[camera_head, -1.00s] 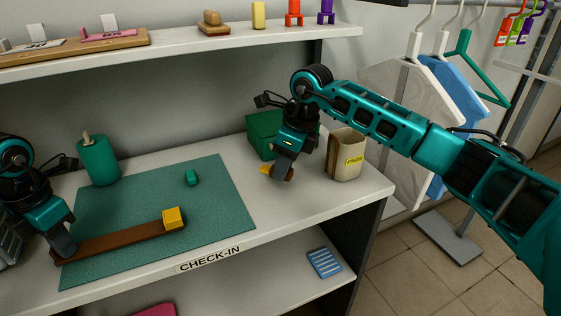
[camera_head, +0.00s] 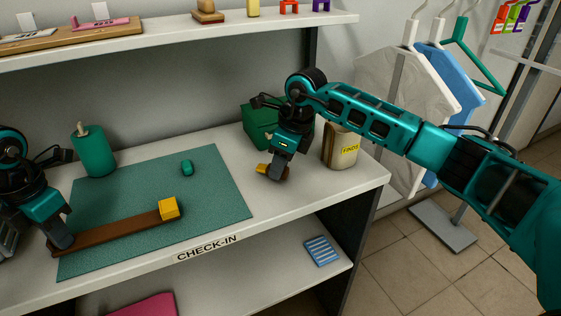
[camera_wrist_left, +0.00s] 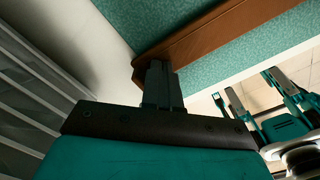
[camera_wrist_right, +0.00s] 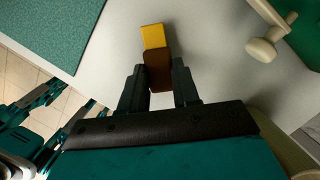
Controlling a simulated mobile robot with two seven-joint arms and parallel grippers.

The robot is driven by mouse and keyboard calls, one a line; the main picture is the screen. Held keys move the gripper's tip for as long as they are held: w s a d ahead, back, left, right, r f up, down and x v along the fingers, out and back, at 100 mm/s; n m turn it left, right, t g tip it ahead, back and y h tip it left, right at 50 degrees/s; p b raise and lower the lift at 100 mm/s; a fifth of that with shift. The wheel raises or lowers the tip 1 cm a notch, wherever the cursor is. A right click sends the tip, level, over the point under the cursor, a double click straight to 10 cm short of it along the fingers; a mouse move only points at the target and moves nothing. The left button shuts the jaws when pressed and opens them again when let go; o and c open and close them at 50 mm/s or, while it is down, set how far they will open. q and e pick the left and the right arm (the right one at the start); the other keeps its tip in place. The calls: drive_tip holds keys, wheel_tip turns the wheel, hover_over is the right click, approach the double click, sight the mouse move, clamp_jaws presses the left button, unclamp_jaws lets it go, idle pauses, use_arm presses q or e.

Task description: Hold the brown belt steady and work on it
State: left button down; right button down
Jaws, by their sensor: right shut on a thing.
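The long brown belt (camera_head: 115,232) lies flat along the front of the green mat (camera_head: 215,190). A yellow block (camera_head: 169,208) is at its right end. My left gripper (camera_head: 62,243) is at the belt's left end. In the left wrist view its fingers (camera_wrist_left: 160,80) are together over the end of the belt (camera_wrist_left: 205,40); whether any belt is between them is hidden. My right gripper (camera_head: 272,173) is right of the mat, low over the white counter. In the right wrist view (camera_wrist_right: 158,85) it is shut on a small brown piece (camera_wrist_right: 158,72) with a yellow end (camera_wrist_right: 153,37).
A green box (camera_head: 258,125) and a beige FINDS container (camera_head: 341,148) stand behind and right of my right gripper. A green cylinder (camera_head: 95,152) stands at the mat's back left. A small green piece (camera_head: 187,167) lies on the mat. A shelf (camera_head: 180,44) runs above.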

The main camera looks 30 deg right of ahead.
drive_tip(key=shift+f, duration=0.5)
drive_tip(key=c, duration=0.8)
unclamp_jaws()
drive_tip(key=shift+o, duration=0.5)
drive_tip(key=o, duration=0.6)
drive_tip(key=shift+w+a+v, duration=0.1)
drive_tip(key=shift+v, duration=1.6)
drive_tip(key=shift+w+a+v, duration=0.1)
drive_tip(key=shift+v, duration=1.65)
drive_tip(key=shift+r, duration=0.2)
